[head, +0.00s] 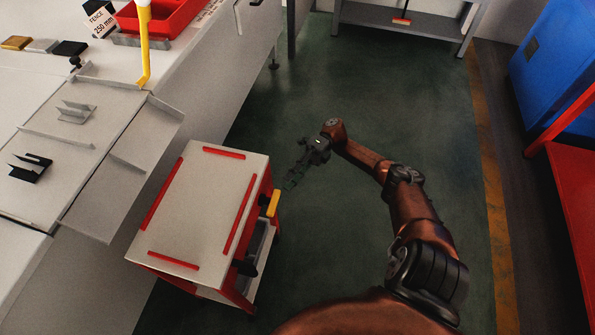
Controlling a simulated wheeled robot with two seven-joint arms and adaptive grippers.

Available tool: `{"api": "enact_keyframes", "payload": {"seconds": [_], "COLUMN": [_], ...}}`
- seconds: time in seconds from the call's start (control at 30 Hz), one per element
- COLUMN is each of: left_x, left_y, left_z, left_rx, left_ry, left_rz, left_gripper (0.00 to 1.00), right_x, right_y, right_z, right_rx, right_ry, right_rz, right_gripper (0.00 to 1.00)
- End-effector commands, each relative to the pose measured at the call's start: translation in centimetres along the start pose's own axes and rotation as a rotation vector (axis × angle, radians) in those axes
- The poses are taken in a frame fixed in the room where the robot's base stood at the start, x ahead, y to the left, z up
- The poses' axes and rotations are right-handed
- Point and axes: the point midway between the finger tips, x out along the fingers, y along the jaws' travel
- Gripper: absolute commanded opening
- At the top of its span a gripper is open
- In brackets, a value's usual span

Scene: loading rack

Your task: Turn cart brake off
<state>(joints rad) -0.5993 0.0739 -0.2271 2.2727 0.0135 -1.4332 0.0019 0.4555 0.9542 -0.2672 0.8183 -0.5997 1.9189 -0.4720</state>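The cart (202,207) has a pale top with red edge strips and a red frame. It stands beside the workbench at the lower left. A yellow lever-like part (273,203) with a black mount sits on its right side; I cannot tell for sure that it is the brake. A black part (246,267) sits lower on the same side. My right gripper (288,184) reaches in from the right, with its fingertips just above and right of the yellow part, seemingly apart from it. Its fingers are too dark and small to judge their opening. My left gripper is out of view.
The pale workbench (200,92) runs along the left, with a sloped metal panel (122,165), a red bin (172,18) and a yellow post (144,45). A grey shelf (390,20) stands at the back, a blue container (560,70) at right. The green floor between is clear.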

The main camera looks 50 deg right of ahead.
Motion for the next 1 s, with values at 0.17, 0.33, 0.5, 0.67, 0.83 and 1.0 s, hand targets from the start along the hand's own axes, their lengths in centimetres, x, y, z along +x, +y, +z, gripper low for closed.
{"api": "enact_keyframes", "payload": {"seconds": [0.17, 0.33, 0.5, 0.67, 0.83, 1.0], "left_x": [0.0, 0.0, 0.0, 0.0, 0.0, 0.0], "left_y": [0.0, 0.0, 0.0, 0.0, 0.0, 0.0], "left_z": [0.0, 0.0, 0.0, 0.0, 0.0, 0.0], "left_rx": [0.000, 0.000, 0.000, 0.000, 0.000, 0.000], "left_ry": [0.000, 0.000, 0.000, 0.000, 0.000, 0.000], "left_rz": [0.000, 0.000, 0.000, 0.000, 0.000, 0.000], "left_gripper": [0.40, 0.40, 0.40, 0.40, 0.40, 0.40], "right_x": [-1.9, -3.0, -3.8, -4.0, -4.0, -3.3], "right_y": [-0.1, 0.0, 0.0, 0.1, 0.0, -0.8], "right_z": [0.0, 0.0, 0.0, 0.0, 0.0, 0.2], "right_rx": [0.005, 0.003, 0.001, -0.001, -0.001, 0.008], "right_ry": [0.006, 0.006, 0.001, -0.001, 0.000, -0.015], "right_rz": [0.002, 0.003, 0.000, 0.000, 0.000, 0.002], "right_gripper": [0.30, 0.30, 0.30, 0.30, 0.30, 0.30]}}
